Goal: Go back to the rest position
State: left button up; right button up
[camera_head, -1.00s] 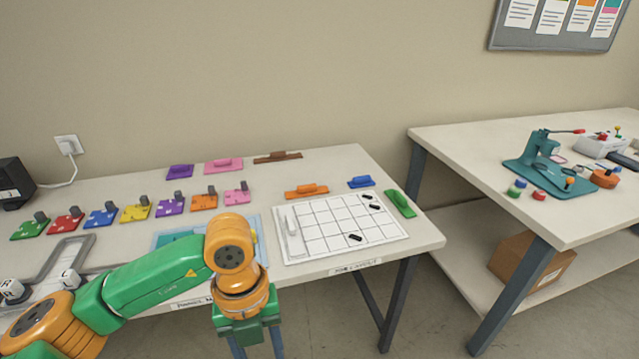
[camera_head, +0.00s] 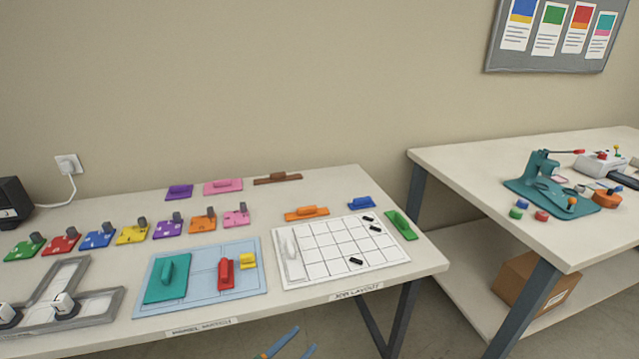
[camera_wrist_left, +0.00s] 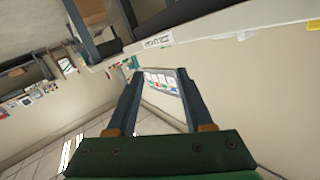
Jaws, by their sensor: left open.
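My left gripper (camera_head: 283,343) shows only its blue-grey finger ends at the bottom edge of the head view, in front of the table's front edge and below it. In the left wrist view the left gripper (camera_wrist_left: 155,80) has its two fingers apart, with nothing between them. The left arm is otherwise out of the head view. My right gripper is in neither view.
The near table (camera_head: 300,185) carries a blue mat (camera_head: 200,304) with teal, red and yellow pieces, a white grid board (camera_head: 340,274), and several coloured pieces. A second table (camera_head: 480,170) with a teal press (camera_head: 545,185) stands right.

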pick_arm(q)
jog(key=s+a+f+n+g+y, duration=0.1)
jog(key=s+a+f+n+y, duration=0.15)
jog(key=f, duration=0.35)
jog(key=s+a+f+n+g+y, duration=0.1)
jog(key=s+a+f+n+y, duration=0.2)
jog(key=f, duration=0.4)
jog(key=s+a+f+g+y, duration=0.1)
jog(key=s+a+f+g, duration=0.2)
jog(key=s, duration=0.8)
jog(key=s+a+f+n+g+y, duration=0.1)
jog(key=s+a+f+g+y, duration=0.1)
jog(key=s+f, duration=0.4)
jog(key=s+a+f+n+g+y, duration=0.1)
jog(key=s+a+f+g, duration=0.2)
jog(key=s, duration=1.2)
notch_tip(320, 180, down, 2)
jog(key=shift+s+a+f+g, duration=0.25)
jog(key=shift+s+a+g, duration=0.1)
jog(key=shift+g, duration=0.65)
jog(key=shift+w+n+y, duration=0.15)
jog(key=shift+n+y, duration=0.1)
